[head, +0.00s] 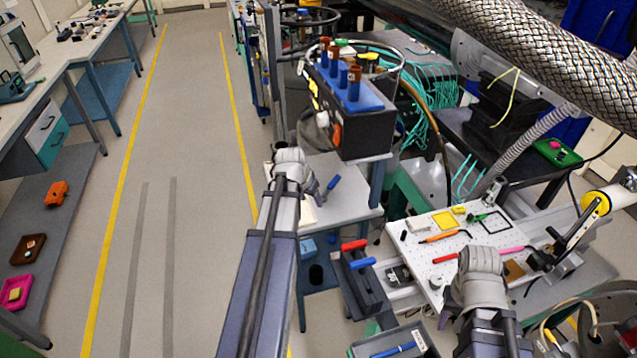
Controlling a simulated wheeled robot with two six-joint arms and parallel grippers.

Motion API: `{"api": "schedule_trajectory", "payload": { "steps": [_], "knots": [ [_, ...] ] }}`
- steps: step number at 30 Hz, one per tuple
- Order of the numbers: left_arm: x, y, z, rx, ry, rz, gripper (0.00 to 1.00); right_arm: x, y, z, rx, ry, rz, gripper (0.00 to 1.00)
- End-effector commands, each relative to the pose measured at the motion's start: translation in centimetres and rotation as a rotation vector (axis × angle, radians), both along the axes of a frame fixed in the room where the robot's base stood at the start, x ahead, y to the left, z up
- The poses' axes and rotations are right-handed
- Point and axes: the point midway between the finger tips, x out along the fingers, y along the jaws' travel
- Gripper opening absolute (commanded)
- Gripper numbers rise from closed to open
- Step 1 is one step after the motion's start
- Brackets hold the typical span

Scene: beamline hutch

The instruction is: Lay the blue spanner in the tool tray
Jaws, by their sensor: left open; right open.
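A long thin blue tool (393,350), which looks like the blue spanner, lies in a grey tray (424,329) at the bottom edge. This tray looks like the tool tray; its near side is cut off by the frame. My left gripper (297,176) is open over the left edge of a small white bench, well away from the tray. A short blue-handled object (333,183) lies just right of it, apart from it. My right gripper (480,264) is open above the white perforated board, up and to the right of the tray. Its fingertips are mostly hidden by its own body.
The white board (425,263) holds several pens or tools and small blocks. A dark caddy (366,288) with red and blue handles stands left of it. A black box with blue and brown bottles (358,124) stands behind. A braided hose (540,50) crosses upper right. Left floor is clear.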

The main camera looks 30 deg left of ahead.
Motion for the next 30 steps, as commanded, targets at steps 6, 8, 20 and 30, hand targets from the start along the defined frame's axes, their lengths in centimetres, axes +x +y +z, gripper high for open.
{"api": "schedule_trajectory", "payload": {
  "steps": [6, 8, 20, 30],
  "knots": [
    [1.0, 0.2, 0.0, 0.000, -0.001, 0.000, 0.60, 0.0, 0.0, 0.0, 0.000, 0.000, 0.000, 0.50],
    [1.7, 0.2, 0.0, -0.001, -0.001, 0.000, 0.60, 0.0, 0.0, 0.0, 0.000, 0.000, 0.000, 0.50],
    [9.5, 0.9, 0.0, -0.002, -0.001, 0.002, 0.60, 0.0, 0.0, 0.0, 0.000, 0.000, 0.000, 0.50],
    [11.0, 0.9, 0.0, -0.002, -0.001, 0.003, 0.60, 0.0, 0.0, 0.0, 0.000, 0.000, 0.000, 0.50]
  ]
}}
